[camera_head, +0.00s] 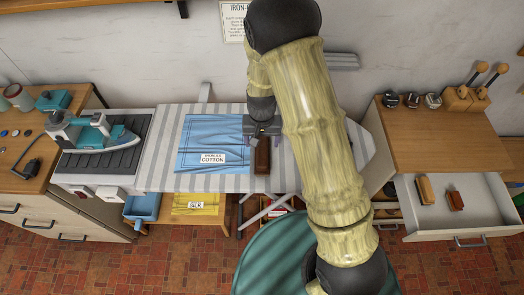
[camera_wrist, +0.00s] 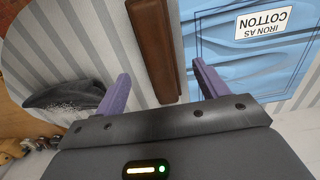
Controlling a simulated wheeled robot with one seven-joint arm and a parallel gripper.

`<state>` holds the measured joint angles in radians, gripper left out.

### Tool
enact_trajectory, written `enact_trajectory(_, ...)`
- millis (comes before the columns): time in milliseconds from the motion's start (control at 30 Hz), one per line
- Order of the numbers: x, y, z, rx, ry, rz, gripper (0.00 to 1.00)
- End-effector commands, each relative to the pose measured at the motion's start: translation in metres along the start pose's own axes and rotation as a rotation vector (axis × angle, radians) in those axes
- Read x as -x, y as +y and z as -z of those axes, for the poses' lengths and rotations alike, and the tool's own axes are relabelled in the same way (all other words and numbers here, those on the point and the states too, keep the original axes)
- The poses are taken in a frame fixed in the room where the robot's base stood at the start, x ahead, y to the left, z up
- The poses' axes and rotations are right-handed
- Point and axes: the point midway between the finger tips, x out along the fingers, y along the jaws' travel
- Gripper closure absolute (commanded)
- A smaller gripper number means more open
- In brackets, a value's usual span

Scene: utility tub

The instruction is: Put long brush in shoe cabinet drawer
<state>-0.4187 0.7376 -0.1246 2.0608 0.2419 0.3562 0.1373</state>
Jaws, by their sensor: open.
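A long brown block, which looks like the long brush (camera_head: 262,160), lies on the striped ironing board beside the blue cloth. It also shows in the wrist view (camera_wrist: 155,45), between and beyond my purple fingertips. My gripper (camera_head: 262,133) is open above the board at the brush's far end; the wrist view shows its spread, empty fingers (camera_wrist: 161,78). The shoe cabinet (camera_head: 425,135) stands at the right. Its drawer (camera_head: 488,215) is pulled open and holds two small brown brushes (camera_head: 425,189) (camera_head: 455,201) towards its left, with bare space to the right.
The blue cloth (camera_head: 208,130) lies left of the brush. A teal iron (camera_head: 97,135) rests on the board's left end. A dark, speckled object (camera_wrist: 65,92) lies beside my finger in the wrist view. Shoe brushes and tins (camera_head: 412,100) top the cabinet.

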Motion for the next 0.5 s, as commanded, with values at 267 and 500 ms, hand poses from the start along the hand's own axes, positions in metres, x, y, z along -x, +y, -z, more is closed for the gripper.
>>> enact_trajectory(267, -0.026, 0.002, 0.003, -0.001, -0.003, -0.001, 0.27)
enact_trajectory(500, -0.048, 0.001, 0.003, -0.001, -0.001, 0.0, 0.27)
